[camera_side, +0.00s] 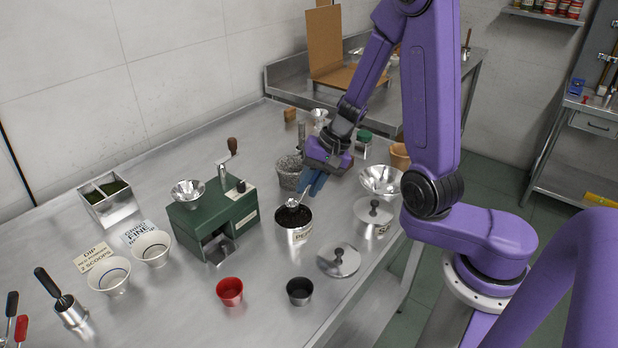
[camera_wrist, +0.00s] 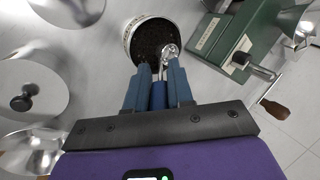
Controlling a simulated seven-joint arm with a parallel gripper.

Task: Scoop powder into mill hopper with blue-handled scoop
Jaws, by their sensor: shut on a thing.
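My gripper (camera_side: 313,184) is shut on the blue handle of the scoop (camera_wrist: 158,96), tilted above the labelled metal canister (camera_side: 298,235). The scoop's metal bowl (camera_side: 292,204) is at the canister's mouth, over the dark powder (camera_wrist: 150,38). I cannot tell how deep the bowl sits or how much it holds. The green mill (camera_side: 222,213) stands left of the canister in the side view, with its silver hopper (camera_side: 187,190) on top. The mill also shows at the right of the wrist view (camera_wrist: 240,35).
A lid with a black knob (camera_side: 338,262) lies in front of the canister. A red cup (camera_side: 229,291) and a dark cup (camera_side: 299,291) stand near the front. A grey stone-like pot (camera_side: 288,172) is close behind my gripper. Two white bowls (camera_side: 152,247) with cards stand left of the mill.

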